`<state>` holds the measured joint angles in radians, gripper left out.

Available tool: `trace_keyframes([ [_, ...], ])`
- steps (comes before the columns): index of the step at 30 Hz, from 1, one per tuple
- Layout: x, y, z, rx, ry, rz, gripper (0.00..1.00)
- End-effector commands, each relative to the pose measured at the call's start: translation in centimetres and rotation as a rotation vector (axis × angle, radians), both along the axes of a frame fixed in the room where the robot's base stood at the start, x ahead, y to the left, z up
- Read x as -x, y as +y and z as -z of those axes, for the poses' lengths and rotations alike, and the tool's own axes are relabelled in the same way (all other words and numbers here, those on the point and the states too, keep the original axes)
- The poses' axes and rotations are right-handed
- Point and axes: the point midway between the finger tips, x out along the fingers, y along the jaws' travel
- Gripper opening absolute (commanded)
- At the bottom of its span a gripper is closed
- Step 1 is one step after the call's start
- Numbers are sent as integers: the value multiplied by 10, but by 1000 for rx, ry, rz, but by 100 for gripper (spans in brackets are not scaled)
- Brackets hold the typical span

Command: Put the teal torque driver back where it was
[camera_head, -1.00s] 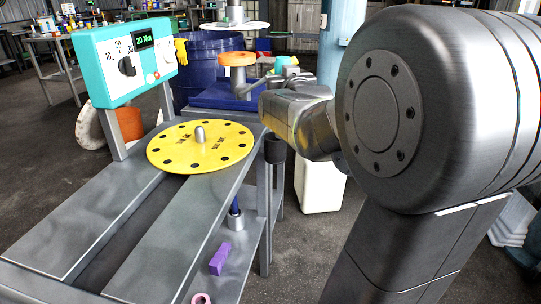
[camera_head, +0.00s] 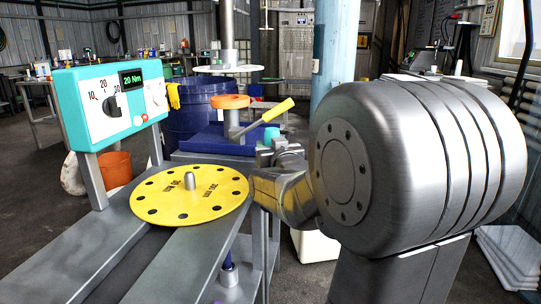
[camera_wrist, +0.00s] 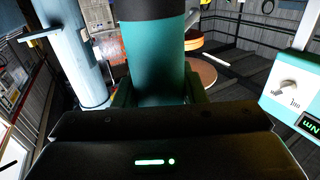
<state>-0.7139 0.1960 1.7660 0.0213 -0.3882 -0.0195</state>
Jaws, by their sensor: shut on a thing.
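The teal torque driver (camera_wrist: 155,55) fills the upper middle of the wrist view, a teal cylinder with a dark band at its top. My gripper (camera_wrist: 155,98) is shut on it. In the head view my gripper (camera_head: 278,152) is right of the yellow disc, and a small teal end of the driver (camera_head: 271,134) shows above it. The rest of the driver is hidden there. The teal control box (camera_head: 112,100) with a dial and a "20 Nm" display stands at the left; part of it shows at the right of the wrist view (camera_wrist: 295,95).
A yellow round plate (camera_head: 165,195) with holes and a centre pin lies on the grey bench (camera_head: 95,235). A blue barrel (camera_head: 195,115) and a light-blue column (camera_head: 340,60) are farther back.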

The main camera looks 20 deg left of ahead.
Motion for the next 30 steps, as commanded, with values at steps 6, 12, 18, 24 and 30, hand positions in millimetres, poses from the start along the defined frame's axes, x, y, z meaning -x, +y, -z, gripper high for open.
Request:
trace_keyframes([
  [6,0,0,6,-2,-4,0,10],
  [12,0,0,10,-2,-4,0,10],
  [18,0,0,10,-1,-1,0,59],
  [24,0,0,10,-1,-1,0,59],
  [30,5,-4,6,-1,-1,0,59],
])
